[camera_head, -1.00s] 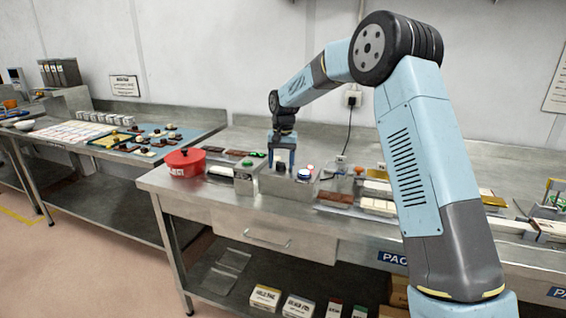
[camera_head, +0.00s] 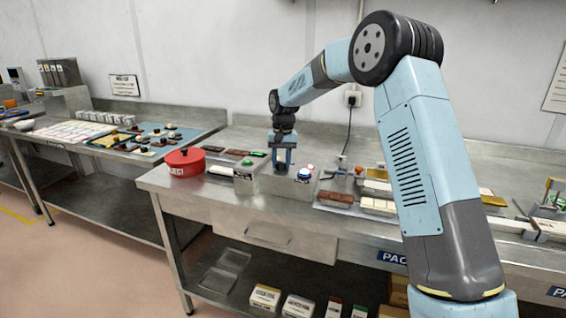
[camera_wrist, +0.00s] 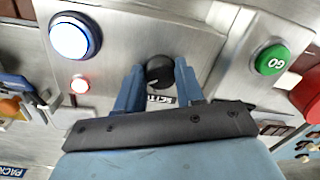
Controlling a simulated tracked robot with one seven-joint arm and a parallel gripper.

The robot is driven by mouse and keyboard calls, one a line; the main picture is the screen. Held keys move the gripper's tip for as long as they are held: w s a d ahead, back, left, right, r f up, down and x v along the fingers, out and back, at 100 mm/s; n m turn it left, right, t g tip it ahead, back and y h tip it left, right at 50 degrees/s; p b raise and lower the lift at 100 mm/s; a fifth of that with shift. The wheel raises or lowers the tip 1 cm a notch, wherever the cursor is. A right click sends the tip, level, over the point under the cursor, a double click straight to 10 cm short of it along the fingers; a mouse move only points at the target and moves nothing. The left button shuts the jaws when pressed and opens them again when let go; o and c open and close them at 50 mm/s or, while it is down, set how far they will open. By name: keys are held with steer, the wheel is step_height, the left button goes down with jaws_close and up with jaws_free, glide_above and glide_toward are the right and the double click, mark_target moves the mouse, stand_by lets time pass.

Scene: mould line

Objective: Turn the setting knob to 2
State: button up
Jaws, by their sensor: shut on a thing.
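The setting knob (camera_wrist: 159,71) is a round black dial with a small white pointer mark, on a steel box (camera_wrist: 196,42). In the wrist view my gripper (camera_wrist: 160,78) has its two blue fingers on either side of the knob, shut on it. A label below the knob is partly covered by the fingers, and I cannot read any number on the scale. In the head view my gripper (camera_head: 284,163) points down at the steel box, and the knob is hidden behind the fingers.
A large blue button (camera_wrist: 70,38) and a small lit red lamp (camera_wrist: 79,84) sit beside the knob. A green GO button (camera_wrist: 270,57) is on the neighbouring box. A red pot (camera_head: 185,163) stands at the table's left, and chocolate-coloured bars (camera_head: 335,197) lie to the right.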

mark_target(282, 163)
steer(key=n, duration=0.5)
steer(key=shift+w+n, duration=0.1)
steer(key=shift+n, duration=0.3)
steer(key=n, duration=0.5)
steer(key=shift+g, duration=0.3)
steer(key=shift+a, duration=0.1)
steer(key=o, duration=1)
steer(key=shift+o, duration=0.2)
steer(key=shift+r, duration=0.1)
steer(key=shift+r, duration=0.3)
step_height(282, 163, up, 13)
steer(key=shift+w+d, duration=0.25)
steer(key=shift+w, duration=0.1)
